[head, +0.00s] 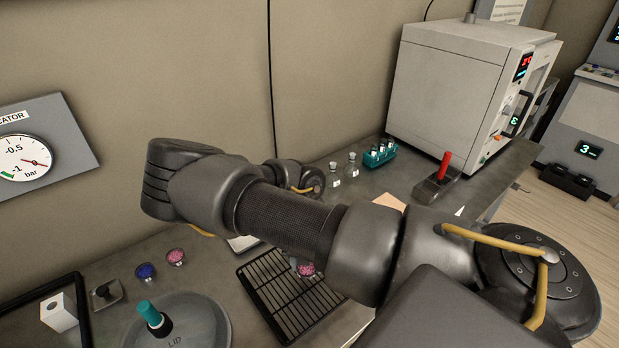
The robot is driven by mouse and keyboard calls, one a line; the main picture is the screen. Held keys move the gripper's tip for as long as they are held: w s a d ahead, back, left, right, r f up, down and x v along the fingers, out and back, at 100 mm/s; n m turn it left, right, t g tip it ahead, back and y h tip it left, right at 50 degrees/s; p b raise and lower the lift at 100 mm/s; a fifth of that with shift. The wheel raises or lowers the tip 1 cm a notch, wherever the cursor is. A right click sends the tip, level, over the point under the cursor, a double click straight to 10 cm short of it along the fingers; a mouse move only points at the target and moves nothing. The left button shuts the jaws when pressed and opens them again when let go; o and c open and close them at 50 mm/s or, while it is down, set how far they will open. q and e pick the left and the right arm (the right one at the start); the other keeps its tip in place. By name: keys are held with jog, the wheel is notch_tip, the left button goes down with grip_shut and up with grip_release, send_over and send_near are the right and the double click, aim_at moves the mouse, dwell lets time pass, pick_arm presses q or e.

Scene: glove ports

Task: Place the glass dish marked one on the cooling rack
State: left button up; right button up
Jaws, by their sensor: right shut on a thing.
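A small glass dish with pink contents (306,270) shows just below my right arm, over the black wire cooling rack (262,287). The arm hides part of the dish and the back of the rack. My right gripper (296,261) is mostly hidden behind the arm and is shut on this dish. I cannot tell whether the dish touches the rack, and no number on it is readable. Another dish with pink contents (175,257) and one with blue contents (146,271) stand on the bench to the left. My left gripper is out of view.
A round lid with a teal knob (205,325) lies left of the rack. A black-rimmed tray with a white block (60,312) is at far left. Small bottles (351,166), a teal vial rack (380,154) and a white oven (455,90) stand behind. A red-handled lever (444,166) is at right.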

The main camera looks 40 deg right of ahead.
jog(key=shift+r, duration=0.1)
jog(key=shift+s+f, duration=0.1)
jog(key=shift+f, duration=0.1)
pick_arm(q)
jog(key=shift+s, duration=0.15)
pick_arm(e)
jog(key=o, duration=1.1)
jog(key=shift+c, duration=0.2)
jog(key=shift+r, duration=0.2)
pick_arm(q)
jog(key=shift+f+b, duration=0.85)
jog(key=shift+b, duration=0.05)
pick_arm(e)
notch_tip(320, 180, up, 12)
